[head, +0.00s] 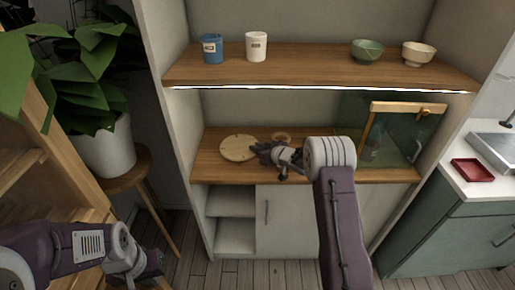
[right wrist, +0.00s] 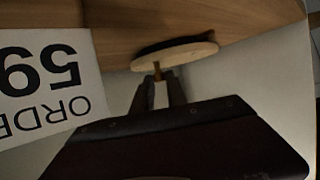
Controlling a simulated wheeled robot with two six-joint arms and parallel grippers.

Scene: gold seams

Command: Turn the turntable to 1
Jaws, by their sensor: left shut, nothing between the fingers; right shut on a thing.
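The turntable (head: 238,149) is a pale round wooden disc on the lower shelf, at its left part. In the right wrist view the disc (right wrist: 185,52) shows nearly edge-on, with a short brown peg (right wrist: 157,72) at its edge. My right gripper (head: 255,148) is at the right edge of the disc. In the right wrist view its fingers (right wrist: 157,88) are shut on the peg. Number marks on the disc are too small to read. My left gripper (head: 158,265) is shut and empty at the lower left, away from the shelf.
A white card (right wrist: 45,85) reading "ORDER 59" shows in the right wrist view. A glass box with a wooden frame (head: 408,108) stands right of my right arm. Cups (head: 256,46) and bowls (head: 418,54) are on the upper shelf. A plant (head: 104,145) stands at left.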

